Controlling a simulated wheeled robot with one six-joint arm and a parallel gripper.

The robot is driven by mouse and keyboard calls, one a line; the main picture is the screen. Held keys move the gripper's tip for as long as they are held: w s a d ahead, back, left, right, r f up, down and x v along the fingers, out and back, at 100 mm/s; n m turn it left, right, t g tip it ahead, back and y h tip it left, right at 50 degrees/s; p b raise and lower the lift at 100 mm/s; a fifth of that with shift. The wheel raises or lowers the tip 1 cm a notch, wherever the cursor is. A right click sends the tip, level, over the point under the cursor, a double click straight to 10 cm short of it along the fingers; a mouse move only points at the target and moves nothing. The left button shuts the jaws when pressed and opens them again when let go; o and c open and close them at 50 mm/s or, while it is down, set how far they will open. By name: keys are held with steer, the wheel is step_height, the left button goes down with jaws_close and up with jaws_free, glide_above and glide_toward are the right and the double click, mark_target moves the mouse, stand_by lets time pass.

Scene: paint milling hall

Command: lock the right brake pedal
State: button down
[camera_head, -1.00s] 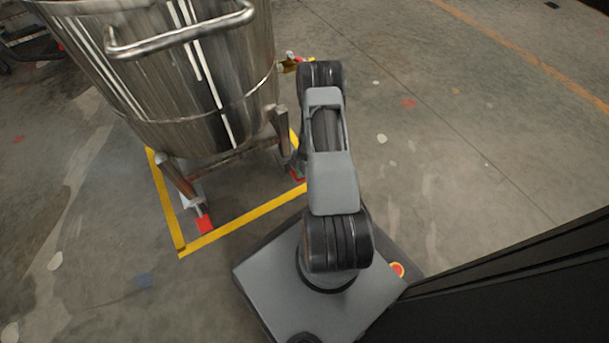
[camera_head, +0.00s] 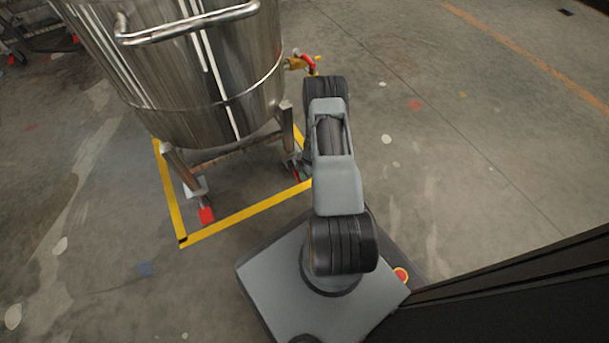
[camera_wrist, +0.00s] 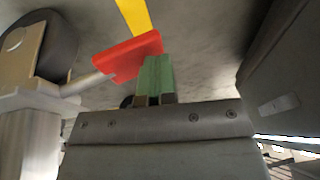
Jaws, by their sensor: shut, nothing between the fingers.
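The right brake pedal (camera_wrist: 125,56) is a red plate on a metal stem beside a caster. In the wrist view it lies just left of my fingertips. A sliver of it also shows in the head view (camera_head: 296,173), beside my arm. My gripper (camera_wrist: 156,62) has green fingers, shut with nothing between them. The fingertips overlap the pedal's right end in the picture; I cannot tell whether they touch it. My gripper is mostly hidden behind my arm in the head view. The steel tank (camera_head: 185,75) stands on legs above the pedals.
Another red pedal (camera_head: 206,215) sits at the tank's front left leg. Yellow floor tape (camera_head: 245,215) frames the tank. A valve with a red handle (camera_head: 306,62) juts from the tank's right side. The floor to the right is open; a dark structure (camera_head: 520,290) fills the lower right.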

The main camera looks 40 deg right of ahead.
steer(key=r+p, duration=0.2)
steer(key=r, duration=0.1)
steer(key=r+p, duration=0.1)
steer(key=shift+s+r, duration=0.2)
steer(key=shift+s, duration=0.2)
steer(key=s+d+r+p, duration=0.2)
steer(key=s+r+p, duration=0.1)
steer(key=r, duration=0.5)
steer(key=shift+s+r+p, duration=0.15)
steer(key=shift+s+p, duration=0.25)
steer(key=shift+s, duration=0.25)
